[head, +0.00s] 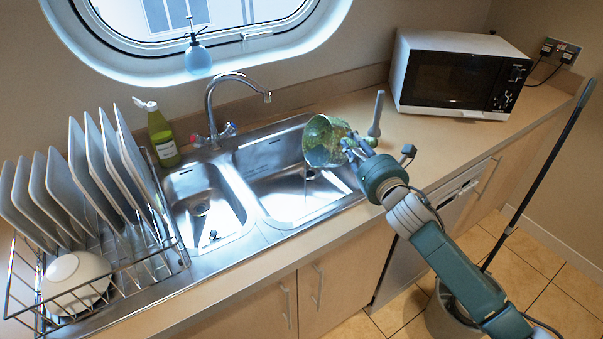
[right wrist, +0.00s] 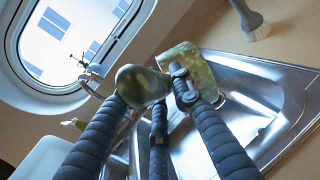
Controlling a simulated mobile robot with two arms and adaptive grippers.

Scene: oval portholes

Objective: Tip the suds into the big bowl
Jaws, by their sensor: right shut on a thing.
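My right gripper (head: 360,152) is shut on a green, mottled metallic vessel (head: 322,142). It holds the vessel tilted above the big bowl (head: 275,160) of the steel sink, near its back right side. The vessel's mouth and contents are not clear, and I cannot make out suds. In the right wrist view the dark fingers close around a green mottled piece (right wrist: 205,68) and an olive rounded end (right wrist: 142,84). The small bowl (head: 200,190) of the sink lies to the left and looks empty. My left gripper is not in view.
The tap (head: 212,110) stands behind the sink. A grey brush (head: 377,112) stands upright on the counter, close beside the vessel. A microwave (head: 455,75) is at the back right. A plate rack (head: 160,262) and a green bottle (head: 162,135) are left.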

